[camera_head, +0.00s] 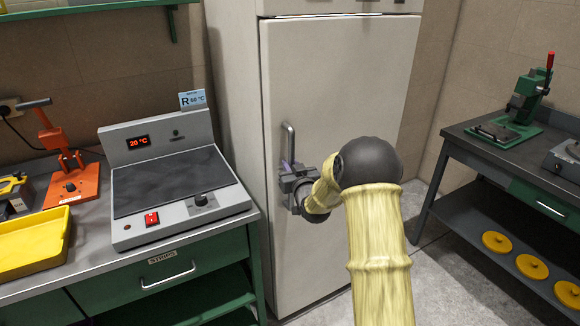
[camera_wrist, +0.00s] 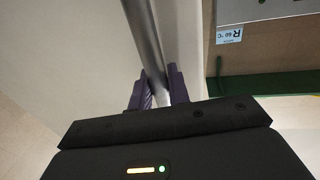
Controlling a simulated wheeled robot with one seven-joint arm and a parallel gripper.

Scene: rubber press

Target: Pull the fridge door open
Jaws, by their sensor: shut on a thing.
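The fridge door (camera_head: 340,100) is a tall off-white panel that looks shut or nearly so; I cannot tell whether there is a gap at its left edge. Its vertical metal handle (camera_head: 289,143) is near the left edge. My gripper (camera_head: 288,168) is at the lower part of the handle. In the wrist view the handle (camera_wrist: 143,40) runs down between the two purple fingers of my gripper (camera_wrist: 158,90), which are shut on it. The lower end of the handle is hidden by my gripper.
A green bench with a grey hot plate (camera_head: 170,185) stands close at the left of the fridge. An orange press (camera_head: 70,180) and a yellow tray (camera_head: 30,240) are on it. A dark workbench (camera_head: 500,150) with a green press (camera_head: 520,105) stands at the right. Floor (camera_head: 430,260) shows between.

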